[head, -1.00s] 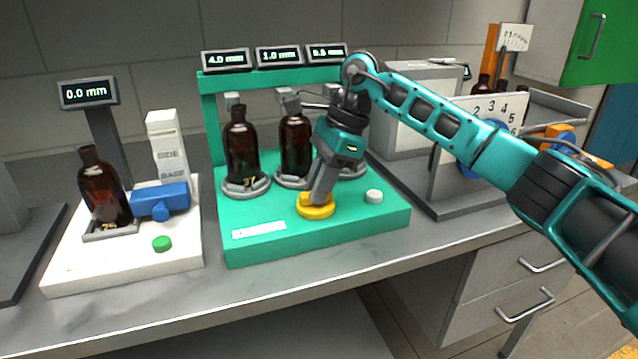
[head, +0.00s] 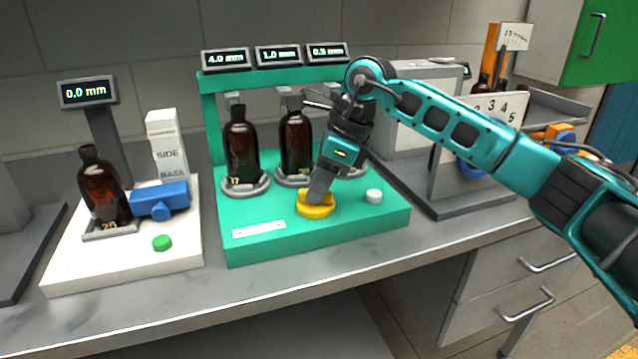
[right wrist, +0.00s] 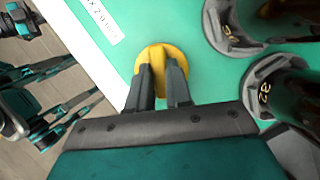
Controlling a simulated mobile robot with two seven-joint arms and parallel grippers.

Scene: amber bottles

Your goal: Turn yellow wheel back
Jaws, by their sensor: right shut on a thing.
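The yellow wheel (head: 316,209) lies flat on the front part of the green station (head: 280,238). My right gripper (head: 318,196) comes down on it from above and is shut on it. In the right wrist view the two dark fingers (right wrist: 158,90) stand on either side of the raised bar of the yellow wheel (right wrist: 157,58). Two amber bottles (head: 241,150) (head: 296,145) stand in grey ring holders behind the wheel. My right arm mostly hides the third place. The displays above read 4.0, 1.0 and about 0.5 mm. My left gripper is not seen in the head view.
A white button (head: 374,196) sits right of the wheel. A white station (head: 75,270) at left holds a tilted amber bottle (head: 103,188), a blue block (head: 160,201) and a green button (head: 162,243). A grey numbered stand (head: 470,190) is at right.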

